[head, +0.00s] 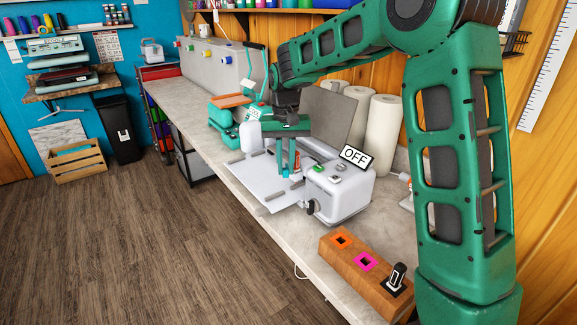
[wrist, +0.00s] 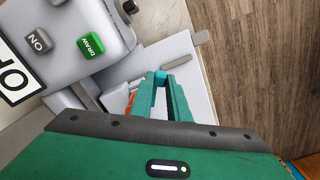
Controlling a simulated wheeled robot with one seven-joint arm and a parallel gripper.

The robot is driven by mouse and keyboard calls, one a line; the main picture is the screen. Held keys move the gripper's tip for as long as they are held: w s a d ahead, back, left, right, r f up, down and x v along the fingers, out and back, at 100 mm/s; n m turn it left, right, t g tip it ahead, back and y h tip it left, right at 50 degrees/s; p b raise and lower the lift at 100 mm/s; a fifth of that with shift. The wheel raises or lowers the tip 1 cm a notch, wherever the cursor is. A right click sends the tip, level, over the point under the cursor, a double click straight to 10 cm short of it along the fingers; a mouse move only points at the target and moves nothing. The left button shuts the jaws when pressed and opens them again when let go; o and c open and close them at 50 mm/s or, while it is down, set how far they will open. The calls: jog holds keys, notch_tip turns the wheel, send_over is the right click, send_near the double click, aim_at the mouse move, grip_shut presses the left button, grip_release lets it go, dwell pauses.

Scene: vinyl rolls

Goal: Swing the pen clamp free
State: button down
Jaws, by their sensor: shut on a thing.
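The white plotter (head: 338,192) stands on the bench with a sign reading OFF. Its buttons, ON and a green DRAW (wrist: 91,45), show in the wrist view. My gripper (head: 289,172) points down over the plotter's bed, left of its control housing. It is shut at the carriage, on what appears to be the pen clamp. A small orange part (wrist: 131,101) shows beside the fingers in the wrist view; the fingers (wrist: 161,82) hide most of the clamp, so its angle cannot be told.
A wooden block (head: 352,261) with orange, magenta and black sockets stands nearer on the bench, a small upright item in the black one. Paper rolls (head: 383,135) stand behind the plotter. A teal and orange press (head: 228,110) is farther left. The floor left of the bench is clear.

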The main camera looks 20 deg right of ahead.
jog(key=w+a+m, duration=0.3)
jog(key=w+m, duration=0.4)
jog(key=m, duration=0.9)
jog(key=shift+a+m, duration=0.3)
jog(key=shift+a, duration=0.05)
jog(key=c, duration=1.7)
grip_release()
jog(key=shift+s, duration=0.1)
notch_tip(320, 180, up, 11)
jog(key=shift+f, duration=0.1)
